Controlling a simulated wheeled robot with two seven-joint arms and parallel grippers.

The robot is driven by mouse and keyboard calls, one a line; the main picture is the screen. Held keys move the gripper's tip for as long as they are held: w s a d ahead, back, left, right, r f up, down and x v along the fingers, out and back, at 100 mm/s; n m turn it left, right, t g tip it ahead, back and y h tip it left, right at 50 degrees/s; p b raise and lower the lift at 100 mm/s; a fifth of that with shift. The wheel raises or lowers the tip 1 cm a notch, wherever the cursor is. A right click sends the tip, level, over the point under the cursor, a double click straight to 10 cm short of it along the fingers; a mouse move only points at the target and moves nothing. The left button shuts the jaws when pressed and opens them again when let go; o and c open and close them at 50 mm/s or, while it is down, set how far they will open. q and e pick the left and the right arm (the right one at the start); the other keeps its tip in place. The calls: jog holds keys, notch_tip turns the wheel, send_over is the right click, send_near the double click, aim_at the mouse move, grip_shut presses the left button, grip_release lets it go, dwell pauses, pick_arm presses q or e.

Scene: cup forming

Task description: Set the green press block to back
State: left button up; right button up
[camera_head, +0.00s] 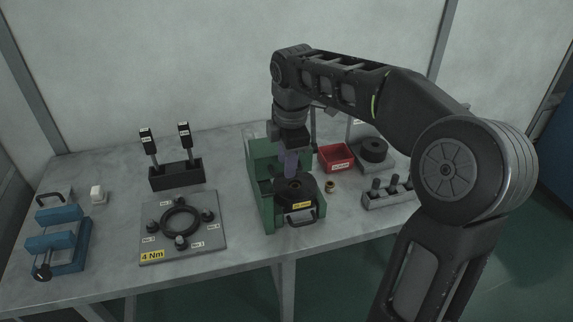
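The green press block (264,183) stands on the table near the middle, with upright green walls at its left and back. A round black die (296,190) sits in its front part, above a yellow label and a front handle (300,217). My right gripper (290,150) points down just above the die, inside the green walls. A purple-grey upright piece (290,164) shows directly below the gripper; I cannot tell whether it is held. The fingertips are too dark and small to make out. My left gripper is not in view.
Right of the press are a red bin (336,157), a small brass ring (330,186), a black round part on a grey base (374,151) and a peg block (389,194). Left are a ring plate (180,252), a black tool holder (175,175) and a blue vise (62,243).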

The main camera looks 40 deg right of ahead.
jog(key=shift+w+f, duration=0.15)
jog(key=shift+f, duration=0.9)
jog(key=shift+c, duration=0.3)
grip_shut()
dwell(0.3)
